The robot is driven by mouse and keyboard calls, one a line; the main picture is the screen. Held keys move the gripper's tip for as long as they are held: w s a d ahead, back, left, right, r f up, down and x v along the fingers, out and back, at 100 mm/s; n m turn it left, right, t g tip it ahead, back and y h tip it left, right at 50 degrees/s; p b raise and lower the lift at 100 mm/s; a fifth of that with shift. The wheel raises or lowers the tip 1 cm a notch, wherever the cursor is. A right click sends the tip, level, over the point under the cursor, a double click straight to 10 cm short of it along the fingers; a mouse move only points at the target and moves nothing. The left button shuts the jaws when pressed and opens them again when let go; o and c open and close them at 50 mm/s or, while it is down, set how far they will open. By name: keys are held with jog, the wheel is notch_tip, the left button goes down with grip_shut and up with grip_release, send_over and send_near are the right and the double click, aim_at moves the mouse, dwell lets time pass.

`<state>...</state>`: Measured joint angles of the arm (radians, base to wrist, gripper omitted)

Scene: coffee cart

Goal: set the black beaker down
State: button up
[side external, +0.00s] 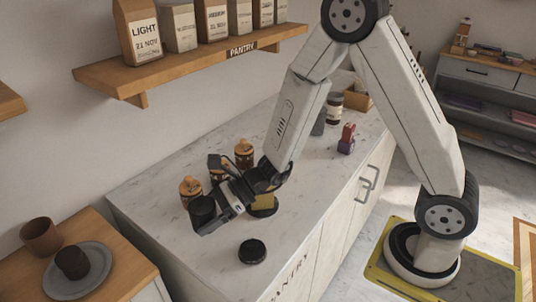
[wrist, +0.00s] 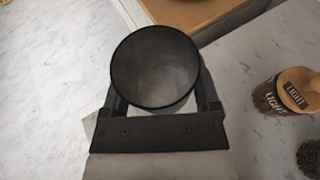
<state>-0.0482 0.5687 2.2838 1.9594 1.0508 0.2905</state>
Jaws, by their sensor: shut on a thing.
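The black beaker (side external: 203,212) is near the left end of the pale marble counter (side external: 150,215). My gripper (side external: 224,203) is shut on it from the right side. In the wrist view, the beaker (wrist: 153,66) is seen from above, with its round rim and empty-looking grey inside. My gripper's fingers (wrist: 157,98) lie along both sides of the beaker. It looks close to upright. Its base is hidden in the wrist view, and I cannot tell whether it touches the counter.
Wooden-lidded jars (side external: 190,188) stand just behind the beaker; one labelled LIGHT (wrist: 287,90) is right in the wrist view. A black disc (side external: 252,251) lies near the front edge. A wooden side table (side external: 120,270) holds a plate and cups. A shelf (side external: 190,65) with bags hangs above.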

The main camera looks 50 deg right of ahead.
jog(key=s+d+f+n+g+h, duration=0.1)
jog(key=s+d+n+g+h, duration=0.1)
jog(key=s+d+n+g, duration=0.35)
jog(key=s+d+f+n+g+h, duration=0.1)
jog(key=s+d+n+g+h, duration=0.1)
jog(key=s+n+g, duration=0.6)
jog(key=s+d+f+n+g+h, duration=0.1)
jog(key=s+d+n+g+h, duration=0.1)
jog(key=s+d+n+g, duration=0.45)
jog(key=s+d+r+n+t+h, duration=0.1)
jog(key=s+d+n+h, duration=0.2)
jog(key=d+n+h, duration=0.15)
jog(key=s+d+r+n+h, duration=0.1)
jog(key=s+d+n+h, duration=0.15)
jog(key=d+h, duration=0.35)
jog(key=w+d+r+n+t+h, duration=0.2)
jog(key=d+n+t+h, duration=0.2)
jog(key=d+n, duration=0.1)
jog(key=w+d+r+n+t+h, duration=0.2)
jog(key=w+d+n+t+h, duration=0.1)
jog(key=d, duration=0.4)
jog(key=shift+w+d+r+n+t+h, duration=0.35)
jog(key=shift+n+h, duration=0.2)
jog(key=shift+n, duration=0.45)
